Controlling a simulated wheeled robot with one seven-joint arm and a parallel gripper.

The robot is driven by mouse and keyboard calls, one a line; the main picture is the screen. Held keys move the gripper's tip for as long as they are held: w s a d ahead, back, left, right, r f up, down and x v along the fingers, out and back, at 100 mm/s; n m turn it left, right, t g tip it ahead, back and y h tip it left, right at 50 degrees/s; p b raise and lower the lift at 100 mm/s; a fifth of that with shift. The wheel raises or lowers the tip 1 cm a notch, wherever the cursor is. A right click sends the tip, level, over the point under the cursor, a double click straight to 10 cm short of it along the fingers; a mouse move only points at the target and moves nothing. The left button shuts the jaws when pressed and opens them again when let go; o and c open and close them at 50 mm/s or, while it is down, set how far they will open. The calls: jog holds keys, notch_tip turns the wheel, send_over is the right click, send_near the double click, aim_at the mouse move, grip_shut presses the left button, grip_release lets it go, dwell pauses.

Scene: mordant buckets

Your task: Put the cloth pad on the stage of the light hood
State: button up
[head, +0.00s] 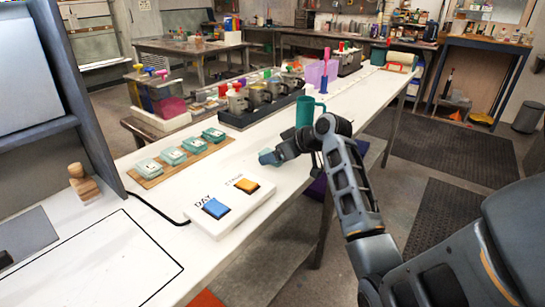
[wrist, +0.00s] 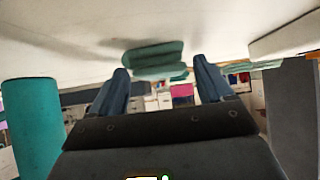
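My gripper (head: 275,156) is low over the white table, right of the switch box. In the wrist view my gripper (wrist: 162,75) shows two separated fingers with gaps beside a teal padlike piece (wrist: 155,54), which looks to be ahead of the fingertips on the table. I cannot tell if this is the cloth pad. Several teal labelled pieces (head: 173,155) lie in a row on a wooden board. The large grey-blue frame (head: 62,70) at the left looks like the light hood. A white panel with a black outline (head: 95,262) lies before it, possibly its stage.
A white box with a blue and an orange button (head: 230,204) stands near the table's front edge. A wooden stamp-like piece (head: 83,182) stands at the left.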

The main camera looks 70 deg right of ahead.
jog(key=c, duration=1)
jog(key=shift+o, duration=0.2)
jog(key=shift+r, duration=0.1)
